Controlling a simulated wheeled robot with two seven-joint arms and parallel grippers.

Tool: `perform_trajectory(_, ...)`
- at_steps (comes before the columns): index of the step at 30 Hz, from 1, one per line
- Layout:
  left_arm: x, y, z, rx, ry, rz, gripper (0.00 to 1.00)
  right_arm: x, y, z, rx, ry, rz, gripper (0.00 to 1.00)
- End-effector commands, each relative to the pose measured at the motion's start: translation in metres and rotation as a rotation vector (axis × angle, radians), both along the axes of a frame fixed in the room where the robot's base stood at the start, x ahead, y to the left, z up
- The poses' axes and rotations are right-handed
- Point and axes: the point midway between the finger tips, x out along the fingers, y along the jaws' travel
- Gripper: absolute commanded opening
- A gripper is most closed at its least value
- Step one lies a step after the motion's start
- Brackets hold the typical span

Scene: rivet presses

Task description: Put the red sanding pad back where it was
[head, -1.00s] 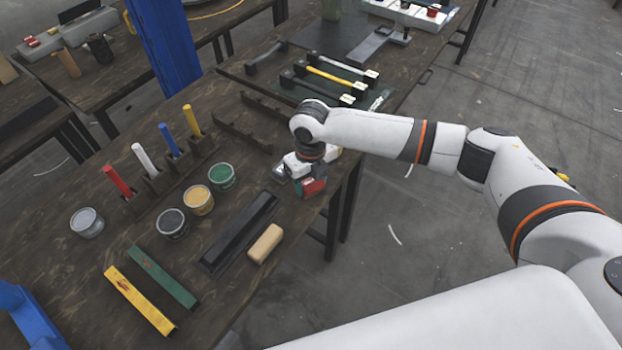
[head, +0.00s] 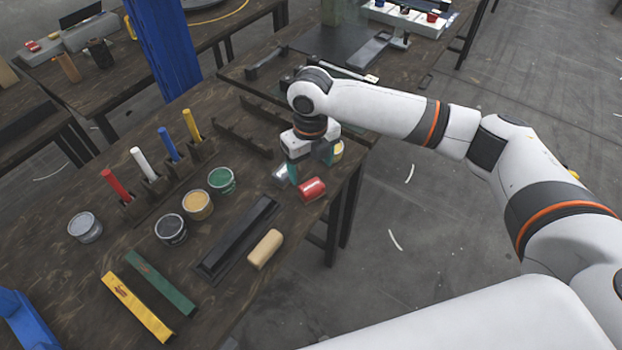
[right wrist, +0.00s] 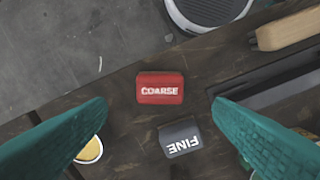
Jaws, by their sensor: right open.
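The red sanding pad (head: 312,189), marked COARSE in the right wrist view (right wrist: 160,88), lies on the dark wooden bench near its edge. A grey pad marked FINE (right wrist: 181,138) lies beside it, and it is partly seen behind a finger in the head view (head: 281,173). My right gripper (head: 309,165) is above the pads, fingers pointing down. Its green fingers stand wide apart in the right wrist view (right wrist: 160,120), with nothing held between them. The red pad is clear of both fingers. My left gripper is not in view.
A tan block (head: 265,249) and a black channel (head: 236,238) lie to the left of the pads. Several paint pots and coloured sticks in holders stand farther left, with yellow and green bars in front. A yellow-topped pot (right wrist: 90,150) sits close to one finger.

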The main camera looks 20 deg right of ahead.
Motion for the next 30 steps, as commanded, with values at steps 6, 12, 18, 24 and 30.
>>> perform_trajectory(6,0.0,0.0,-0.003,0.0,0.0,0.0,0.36,0.001,0.0,0.034,0.001,-0.002,-0.001,0.76)
perform_trajectory(12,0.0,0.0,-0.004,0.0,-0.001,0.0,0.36,0.0,0.0,0.044,0.001,0.001,-0.001,0.76)
perform_trajectory(18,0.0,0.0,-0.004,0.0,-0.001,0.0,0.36,0.0,0.0,0.044,0.001,0.001,-0.001,0.76)
perform_trajectory(24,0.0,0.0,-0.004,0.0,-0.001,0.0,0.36,0.0,0.0,0.044,0.0,0.001,-0.001,0.76)
perform_trajectory(30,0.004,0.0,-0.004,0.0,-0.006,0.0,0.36,0.0,0.0,0.044,-0.001,0.002,-0.001,0.76)
